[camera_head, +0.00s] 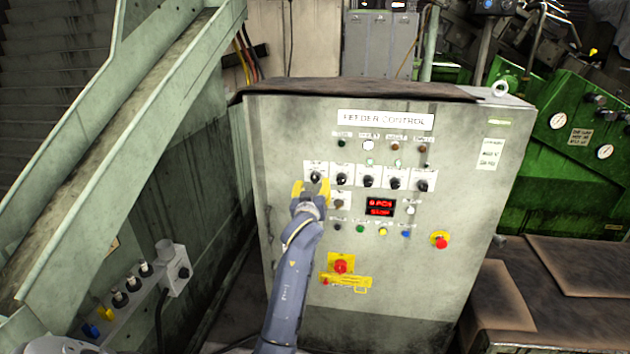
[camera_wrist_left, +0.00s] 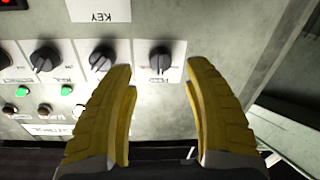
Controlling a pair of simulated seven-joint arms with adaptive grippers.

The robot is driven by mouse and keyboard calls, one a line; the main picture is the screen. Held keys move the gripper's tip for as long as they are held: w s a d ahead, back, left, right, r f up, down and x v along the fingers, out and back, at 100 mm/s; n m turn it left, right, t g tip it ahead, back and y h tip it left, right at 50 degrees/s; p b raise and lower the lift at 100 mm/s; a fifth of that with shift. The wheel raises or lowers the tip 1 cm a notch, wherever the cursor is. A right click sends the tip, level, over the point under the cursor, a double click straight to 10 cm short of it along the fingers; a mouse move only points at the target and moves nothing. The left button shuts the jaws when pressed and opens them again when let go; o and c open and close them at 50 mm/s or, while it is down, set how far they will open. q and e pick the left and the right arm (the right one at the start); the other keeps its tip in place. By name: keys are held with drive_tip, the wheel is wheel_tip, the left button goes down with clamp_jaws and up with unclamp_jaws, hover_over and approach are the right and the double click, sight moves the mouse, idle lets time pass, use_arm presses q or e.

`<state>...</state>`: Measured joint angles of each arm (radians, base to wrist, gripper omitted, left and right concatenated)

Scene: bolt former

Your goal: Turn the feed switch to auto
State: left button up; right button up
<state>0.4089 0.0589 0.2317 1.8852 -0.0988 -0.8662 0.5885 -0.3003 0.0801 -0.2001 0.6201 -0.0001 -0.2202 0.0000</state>
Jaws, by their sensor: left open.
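The grey feeder control cabinet (camera_head: 440,260) stands ahead with a row of black rotary knobs on white plates. The feed switch (camera_head: 315,177) is the leftmost knob of that row. In the left wrist view, which shows the panel upside down, the feed switch (camera_wrist_left: 160,59) is a black knob on a white plate. My left gripper (camera_head: 311,188) is open, its yellow fingers in front of the panel at that knob. In the wrist view my left gripper (camera_wrist_left: 161,80) has its fingertips to either side of the knob, with no visible contact. The knob's exact setting is too small to tell. My right gripper is out of view.
More knobs (camera_head: 369,181) continue to the right in the row. A red display (camera_head: 380,207), coloured buttons and a red emergency stop (camera_head: 440,240) sit lower. A yellow-backed red switch (camera_head: 341,265) is below my gripper. A sloping chute (camera_head: 110,110) rises at left.

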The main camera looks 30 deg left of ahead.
sight(315, 180)
use_arm(q)
drive_tip(key=shift+x, duration=2.5)
drive_tip(key=shift+c, duration=0.2)
clamp_jaws()
